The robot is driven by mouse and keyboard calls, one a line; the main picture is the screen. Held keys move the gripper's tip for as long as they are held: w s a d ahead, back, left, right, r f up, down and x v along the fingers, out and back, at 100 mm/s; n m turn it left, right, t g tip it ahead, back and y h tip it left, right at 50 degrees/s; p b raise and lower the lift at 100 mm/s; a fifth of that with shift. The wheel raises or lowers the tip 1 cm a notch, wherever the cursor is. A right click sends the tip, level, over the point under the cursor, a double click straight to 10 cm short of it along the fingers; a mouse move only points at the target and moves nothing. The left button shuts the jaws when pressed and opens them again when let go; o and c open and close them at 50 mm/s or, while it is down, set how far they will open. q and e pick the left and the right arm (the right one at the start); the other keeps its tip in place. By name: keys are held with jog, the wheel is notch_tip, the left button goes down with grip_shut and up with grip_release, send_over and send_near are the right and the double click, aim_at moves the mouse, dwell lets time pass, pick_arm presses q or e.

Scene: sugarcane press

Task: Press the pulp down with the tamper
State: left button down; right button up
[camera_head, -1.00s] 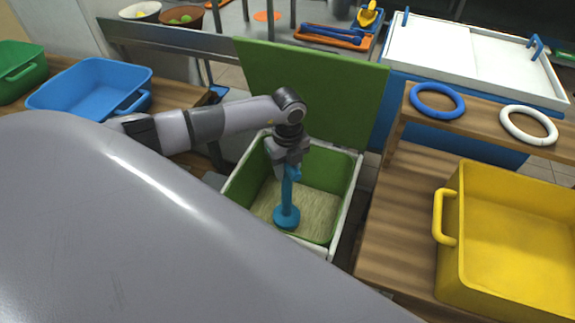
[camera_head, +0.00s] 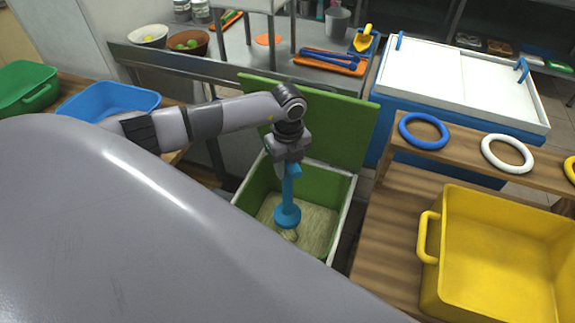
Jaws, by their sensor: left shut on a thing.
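A blue tamper (camera_head: 287,213) with an upright handle and a round foot is in the middle of the head view. My left gripper (camera_head: 289,168) is shut on the top of its handle. The tamper's foot is inside the green-lined bin (camera_head: 340,193), over the pale pulp (camera_head: 311,226) at the bottom. I cannot tell whether the foot touches the pulp. The bin's green lid (camera_head: 325,115) stands open behind it. My own grey body hides the bin's near left part. My right gripper is not in view.
A wooden shelf (camera_head: 385,225) with a yellow crate (camera_head: 495,262) stands close on the right. A blue ring (camera_head: 404,132) and a white ring (camera_head: 487,153) lie on its ledge. A blue tray (camera_head: 105,93) and a green tray (camera_head: 28,80) are at the left.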

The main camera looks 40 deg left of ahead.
pick_arm(q)
jog(key=shift+r, duration=5.6)
